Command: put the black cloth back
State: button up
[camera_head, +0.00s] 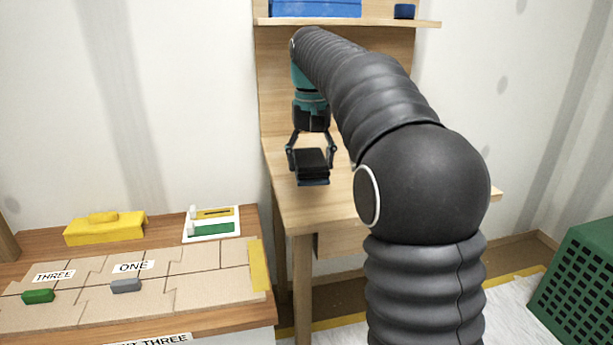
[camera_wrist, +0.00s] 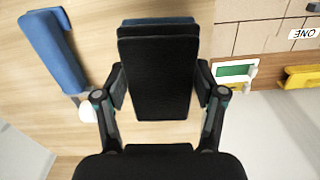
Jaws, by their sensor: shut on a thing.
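The black cloth (camera_head: 311,161) is a folded dark block between the fingers of my gripper (camera_head: 311,158), at the left front part of the wooden desk (camera_head: 300,218). In the wrist view the cloth (camera_wrist: 158,75) fills the space between both fingers, and my gripper (camera_wrist: 161,92) is shut on it. A thin dark blue layer (camera_wrist: 158,20) shows at the cloth's far edge. I cannot tell whether this layer is part of the cloth or a separate thing under it. I cannot tell whether the cloth touches the desk top.
A blue long thing (camera_wrist: 52,52) with a white end lies on the desk. A low table at left holds puzzle-like boards, a yellow block (camera_head: 104,228) and a white tray (camera_head: 211,240) with green and yellow pieces. A shelf (camera_head: 345,22) is above; a green crate (camera_head: 580,285) is right.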

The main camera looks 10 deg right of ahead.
aim_at(307, 192)
jog(key=shift+w+a+f, duration=0.35)
jog(key=shift+w+f, duration=0.05)
jog(key=shift+w, duration=0.05)
jog(key=shift+f, duration=1.75)
jog(key=shift+f, duration=0.15)
jog(key=o, duration=1.2)
jog(key=shift+c, duration=0.2)
jog(key=shift+f+b, duration=0.25)
jog(key=shift+b, duration=0.4)
jog(key=r, duration=0.4)
jog(key=r+p, duration=0.1)
jog(key=r, duration=0.3)
jog(key=r+p, duration=0.1)
jog(key=r, duration=0.4)
jog(key=shift+w, duration=0.25)
jog(key=shift+r, duration=0.6)
jog(key=shift+s, duration=0.1)
